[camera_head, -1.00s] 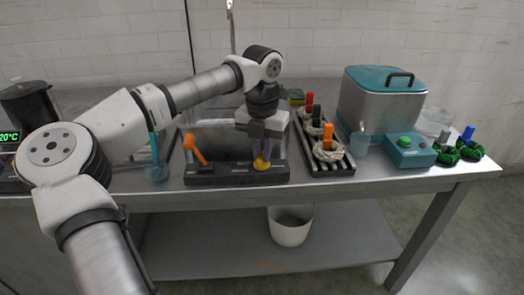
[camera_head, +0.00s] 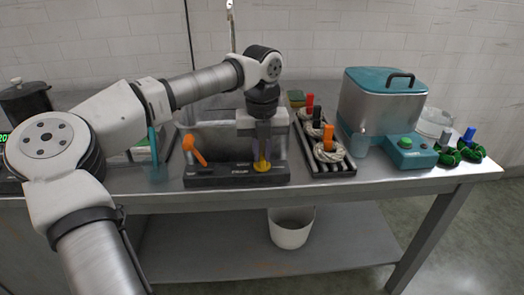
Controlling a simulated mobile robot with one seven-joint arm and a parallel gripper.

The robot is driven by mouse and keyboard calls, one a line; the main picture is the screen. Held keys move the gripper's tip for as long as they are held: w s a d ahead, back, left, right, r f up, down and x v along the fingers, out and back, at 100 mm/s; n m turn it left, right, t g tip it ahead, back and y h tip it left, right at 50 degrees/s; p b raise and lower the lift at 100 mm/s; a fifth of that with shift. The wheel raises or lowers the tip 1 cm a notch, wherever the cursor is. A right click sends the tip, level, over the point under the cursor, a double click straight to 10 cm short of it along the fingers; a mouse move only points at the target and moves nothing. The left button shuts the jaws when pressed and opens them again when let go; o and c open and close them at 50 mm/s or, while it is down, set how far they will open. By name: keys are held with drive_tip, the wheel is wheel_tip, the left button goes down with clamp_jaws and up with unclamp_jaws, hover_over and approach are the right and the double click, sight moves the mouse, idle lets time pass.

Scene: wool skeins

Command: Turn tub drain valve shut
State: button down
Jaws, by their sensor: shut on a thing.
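A black valve block (camera_head: 222,182) lies along the front of the steel table, below the basin. An orange lever (camera_head: 194,150) stands tilted to the left on its left part. A yellow valve handle (camera_head: 262,166) sits on its right part, with a round yellow base showing. My gripper (camera_head: 262,155) points straight down over the yellow handle and is shut on it. The fingers hide much of the handle. The small lettering on the block is too small to read.
To the right stand a black rack (camera_head: 322,162) with pale skeins and coloured pegs, a steel tub with a teal lid (camera_head: 382,105), a teal control box (camera_head: 408,154) and green skeins (camera_head: 462,154). A white bucket (camera_head: 290,230) is on the lower shelf.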

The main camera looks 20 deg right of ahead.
sight(262, 156)
drive_tip(key=c, duration=1.4)
unclamp_jaws()
drive_tip(key=shift+c, duration=0.2)
drive_tip(key=shift+r, duration=0.1)
wheel_tip(262, 156, up, 14)
drive_tip(key=p, duration=0.1)
